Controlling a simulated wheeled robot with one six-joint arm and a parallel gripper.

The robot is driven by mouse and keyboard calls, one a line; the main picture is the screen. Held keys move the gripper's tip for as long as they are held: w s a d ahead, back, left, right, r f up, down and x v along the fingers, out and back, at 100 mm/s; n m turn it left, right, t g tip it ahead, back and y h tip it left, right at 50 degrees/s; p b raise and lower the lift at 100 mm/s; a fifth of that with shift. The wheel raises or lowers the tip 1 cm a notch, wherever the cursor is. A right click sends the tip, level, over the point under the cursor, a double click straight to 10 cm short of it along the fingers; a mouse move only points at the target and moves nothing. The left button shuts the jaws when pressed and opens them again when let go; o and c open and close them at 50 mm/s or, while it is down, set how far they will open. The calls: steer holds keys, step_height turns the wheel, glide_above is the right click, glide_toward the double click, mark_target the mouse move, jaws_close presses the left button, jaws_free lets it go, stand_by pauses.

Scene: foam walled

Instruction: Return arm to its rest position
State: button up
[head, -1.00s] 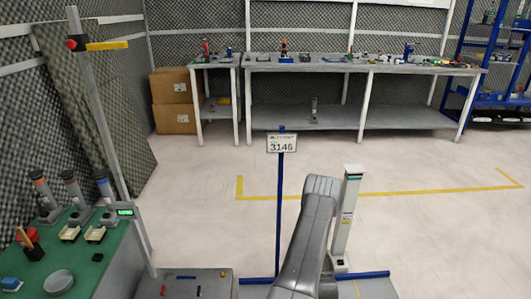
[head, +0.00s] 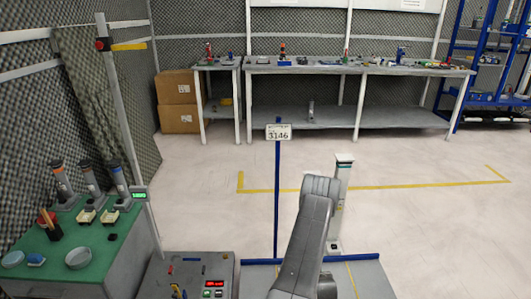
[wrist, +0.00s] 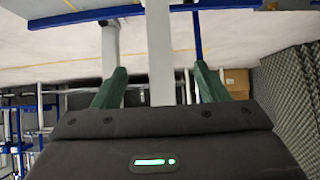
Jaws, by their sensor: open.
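My grey arm (head: 308,230) rises from the bottom middle of the head view, bent at its upper joint. My gripper is hidden in that view. In the wrist view, my gripper (wrist: 158,82) shows two green fingers set wide apart. A pale post stands in the picture between them, but I see no grip on anything. The wrist picture looks upside down, with the floor at the top.
A green bench (head: 90,248) with tools and dishes stands at left. A sign post (head: 277,190) and a white column (head: 340,205) stand close around my arm. A long workbench (head: 310,120) and cardboard boxes (head: 178,103) line the back; open floor lies between.

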step_height(320, 180, up, 6)
steer(key=w+a+g+p, duration=0.1)
steer(key=p, duration=0.1)
steer(key=shift+w+a+f+g+p, duration=0.25)
steer(key=shift+w+a+g+p, duration=0.05)
steer(key=shift+w+a+p, duration=0.1)
steer(key=shift+r, duration=0.15)
